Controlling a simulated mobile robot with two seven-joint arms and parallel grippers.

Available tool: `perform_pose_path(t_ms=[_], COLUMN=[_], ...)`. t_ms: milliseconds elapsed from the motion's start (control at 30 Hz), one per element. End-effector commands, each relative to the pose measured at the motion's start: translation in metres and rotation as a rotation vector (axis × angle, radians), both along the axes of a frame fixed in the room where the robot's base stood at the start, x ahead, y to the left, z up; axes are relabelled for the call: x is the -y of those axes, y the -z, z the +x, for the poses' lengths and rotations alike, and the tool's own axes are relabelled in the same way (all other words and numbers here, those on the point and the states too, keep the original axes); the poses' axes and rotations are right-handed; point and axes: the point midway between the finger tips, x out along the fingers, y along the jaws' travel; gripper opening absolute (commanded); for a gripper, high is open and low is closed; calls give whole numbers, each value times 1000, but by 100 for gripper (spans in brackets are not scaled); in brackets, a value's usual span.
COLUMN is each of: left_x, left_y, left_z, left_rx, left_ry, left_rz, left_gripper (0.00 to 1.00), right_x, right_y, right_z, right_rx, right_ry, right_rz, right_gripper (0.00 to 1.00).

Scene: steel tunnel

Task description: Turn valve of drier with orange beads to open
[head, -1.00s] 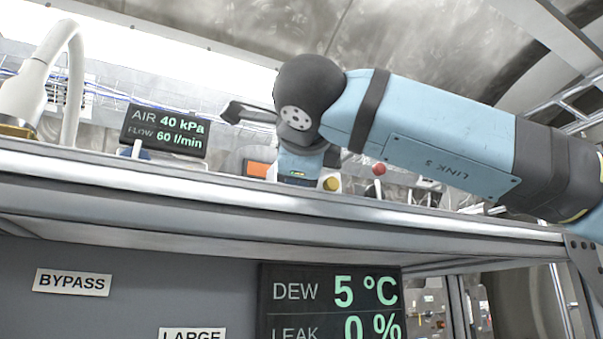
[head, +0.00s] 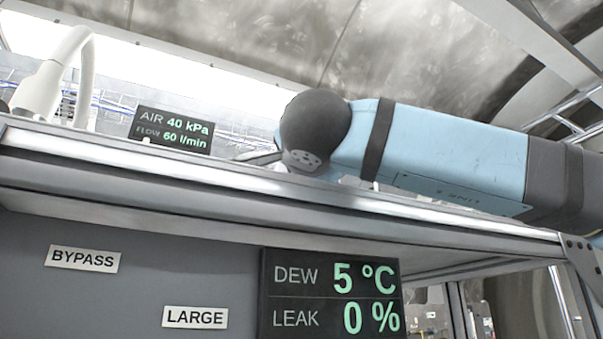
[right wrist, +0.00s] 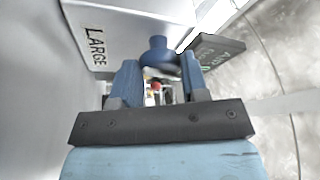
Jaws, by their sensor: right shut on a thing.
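In the right wrist view, the two fingers of my right gripper (right wrist: 159,68) stand either side of a blue part (right wrist: 157,46) with a narrow top and a wider body. The gripper is shut on this blue part, which looks like a valve handle. I cannot tell which way it is turned. In the head view my right arm reaches in from the right, behind the shelf edge, and its gripper is hidden. No orange beads show in either view now. My left gripper is not in view.
A metal shelf edge (head: 190,178) crosses the head view. Below it are a BYPASS label (head: 83,259), a LARGE label (head: 195,318) and a DEW/LEAK display (head: 330,300). An AIR/FLOW display (head: 172,129) and a white hose (head: 60,75) stand behind the edge.

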Motion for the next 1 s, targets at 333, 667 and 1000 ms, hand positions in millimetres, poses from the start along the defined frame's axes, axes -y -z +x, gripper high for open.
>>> perform_pose_path(t_ms=[333,667,1000], left_x=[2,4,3], left_y=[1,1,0], left_z=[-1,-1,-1], left_rx=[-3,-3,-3], left_ry=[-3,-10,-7], left_rz=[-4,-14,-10], left_gripper=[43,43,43], right_x=[0,0,0], right_y=[0,1,-6], right_z=[0,0,0], right_rx=[8,8,8], right_ry=[-1,-1,0], right_rz=[-21,-19,-18], right_gripper=[17,67,67])
